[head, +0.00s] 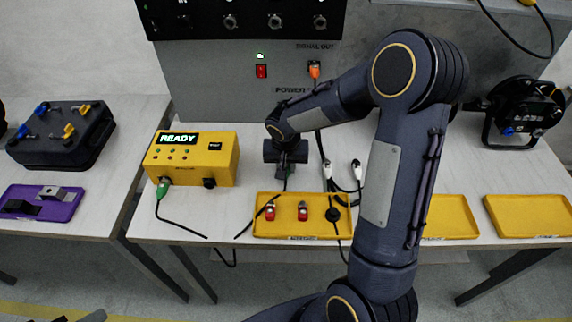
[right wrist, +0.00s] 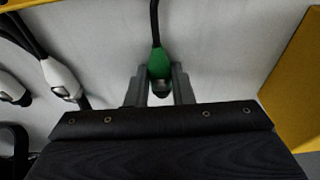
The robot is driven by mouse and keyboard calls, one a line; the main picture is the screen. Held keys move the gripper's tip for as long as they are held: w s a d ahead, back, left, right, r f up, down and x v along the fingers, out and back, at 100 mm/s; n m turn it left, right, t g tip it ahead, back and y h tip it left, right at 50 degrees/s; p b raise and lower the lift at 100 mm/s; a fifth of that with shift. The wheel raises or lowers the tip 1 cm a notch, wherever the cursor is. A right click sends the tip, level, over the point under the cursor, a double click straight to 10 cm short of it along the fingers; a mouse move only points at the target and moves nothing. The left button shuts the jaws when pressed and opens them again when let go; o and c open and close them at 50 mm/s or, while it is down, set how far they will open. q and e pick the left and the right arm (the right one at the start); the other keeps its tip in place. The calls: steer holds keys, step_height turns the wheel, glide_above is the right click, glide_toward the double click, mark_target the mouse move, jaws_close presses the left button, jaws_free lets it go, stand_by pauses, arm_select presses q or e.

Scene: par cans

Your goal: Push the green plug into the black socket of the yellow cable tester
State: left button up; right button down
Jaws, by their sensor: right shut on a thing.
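The yellow cable tester (head: 222,148) stands left of centre in the head view, its display reading READY.
A yellow tray (head: 262,233) with two red-based parts lies in front of my right gripper. White plugs (head: 327,170) on black cables are just right of it, also in the right wrist view (right wrist: 61,76). A grey panel (head: 215,75) stands behind. Empty yellow trays (head: 528,215) lie right.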

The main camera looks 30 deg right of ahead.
mark_target(286, 167)
steer(key=shift+r, duration=0.1)
steer(key=shift+w+d+p+v, duration=0.1)
steer(key=shift+w+p+v, duration=0.05)
steer(key=shift+p+v, duration=0.55)
steer(key=shift+w+d+p+v, duration=0.15)
steer(key=shift+p+v, duration=0.2)
steer(key=shift+v, duration=0.55)
steer(key=shift+w+d+p+v, duration=0.15)
steer(key=shift+p+v, duration=0.4)
steer(key=shift+v, duration=0.3)
steer(key=shift+a, duration=0.2)
